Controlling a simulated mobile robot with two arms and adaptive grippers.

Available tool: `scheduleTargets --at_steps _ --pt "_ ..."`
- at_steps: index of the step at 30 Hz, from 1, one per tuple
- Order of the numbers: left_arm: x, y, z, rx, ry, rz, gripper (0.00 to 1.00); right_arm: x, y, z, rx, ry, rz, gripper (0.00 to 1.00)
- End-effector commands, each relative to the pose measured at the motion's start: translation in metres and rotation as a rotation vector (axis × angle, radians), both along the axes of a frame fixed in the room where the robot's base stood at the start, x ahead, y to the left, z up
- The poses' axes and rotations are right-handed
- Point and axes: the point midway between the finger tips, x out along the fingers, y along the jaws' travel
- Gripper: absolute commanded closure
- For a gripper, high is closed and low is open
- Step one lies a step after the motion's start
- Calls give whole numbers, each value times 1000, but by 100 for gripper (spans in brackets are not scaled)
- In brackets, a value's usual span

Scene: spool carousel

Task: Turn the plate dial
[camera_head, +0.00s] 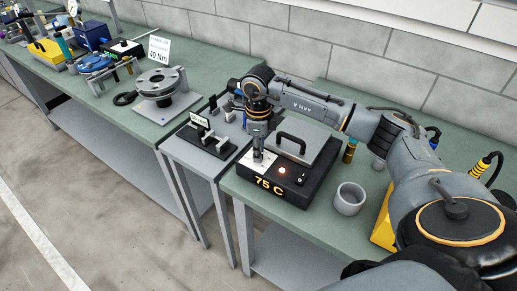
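The hot plate (305,190) is a black box with a pale grey top plate (300,143) and a black arched handle (290,142). Its front shows "75 C" in yellow digits, and a small orange light (282,171) glows on its upper front panel. My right gripper (259,157) points down at the panel's left end, over a white patch (257,165). The plate dial is not clearly visible; the gripper covers that spot. I cannot tell whether the fingers are around it. My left gripper is not in view.
A grey cup (349,198) stands right of the hot plate, near the green bench's front edge. A black fixture (212,142) is on the grey table to the left.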

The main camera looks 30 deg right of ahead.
Motion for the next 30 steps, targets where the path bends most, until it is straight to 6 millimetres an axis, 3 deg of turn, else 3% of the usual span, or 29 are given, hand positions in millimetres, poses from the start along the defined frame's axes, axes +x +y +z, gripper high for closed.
scheduleTargets --at_steps 19,20,23,30 --pt "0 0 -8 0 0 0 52 0 0 0 1 0 -113 100" --pt "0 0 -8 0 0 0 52 0 0 0 1 0 -113 70" --pt "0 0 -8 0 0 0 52 0 0 0 1 0 -113 52" --pt "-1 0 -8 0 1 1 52 0 0 0 1 1 -113 52"
